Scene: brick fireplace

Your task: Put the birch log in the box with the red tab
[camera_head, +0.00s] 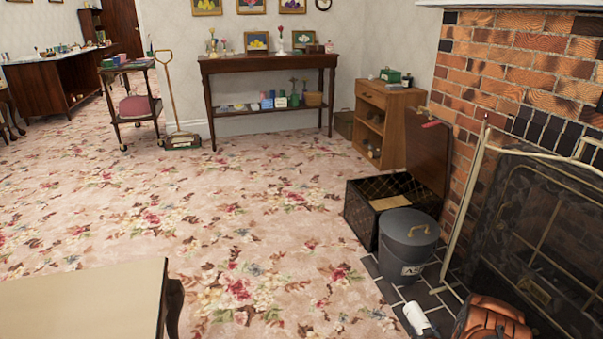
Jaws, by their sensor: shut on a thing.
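The birch log, a short pale cylinder (416,317), shows at the bottom edge, tilted, over the dark hearth tiles. My gripper (431,332) shows only as a small dark part at the log's lower end and is shut on it; most of it is out of frame. The black box (360,217) stands on the floor beside the fireplace. Its brown lid (427,153) is raised, with a red tab (431,125) at its top edge. A yellowish sheet lies in the box, whose deeper inside is hidden. The log is apart from the box, nearer the camera.
A grey lidded bucket (408,244) stands close in front of the box, between it and the log. A fire screen (535,235) and a brown leathery item (493,318) are at right. A pale table (85,305) fills the lower left. Carpet between is clear.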

